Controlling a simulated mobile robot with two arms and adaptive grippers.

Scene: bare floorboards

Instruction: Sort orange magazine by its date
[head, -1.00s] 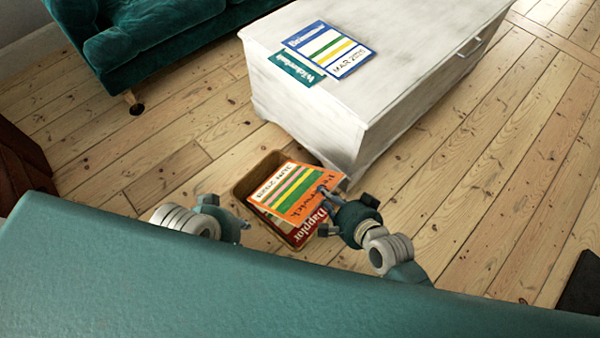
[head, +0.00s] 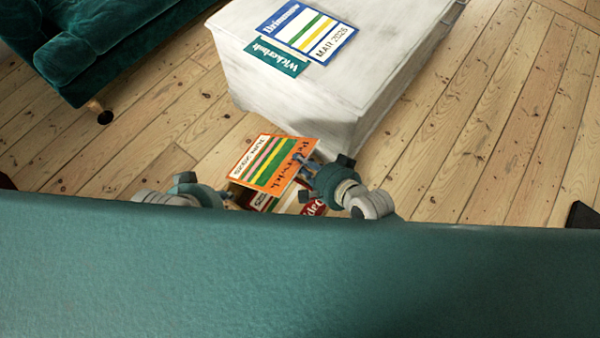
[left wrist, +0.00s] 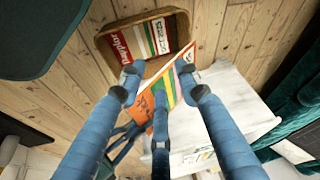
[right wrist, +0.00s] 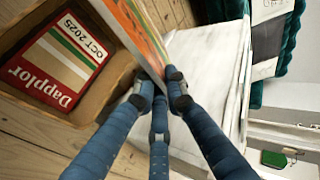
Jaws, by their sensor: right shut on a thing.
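The orange magazine (head: 272,163), with green, yellow and pink stripes and a white date band, is held tilted above the basket. My left gripper (left wrist: 158,80) is open beside the basket. The wicker basket (left wrist: 107,42) holds a red "Dapplor" magazine (right wrist: 62,62) dated OCT 2025. A blue-bordered magazine (head: 342,38), marked MAR, and a teal magazine (head: 277,57) lie overlapping on the white chest.
The white chest (head: 290,98) stands just behind the basket, with bare top around its magazines. A green velvet sofa (head: 95,50) is at the upper left. Open floorboards (head: 480,150) lie to the right. My own teal body hides the near floor and most of the basket.

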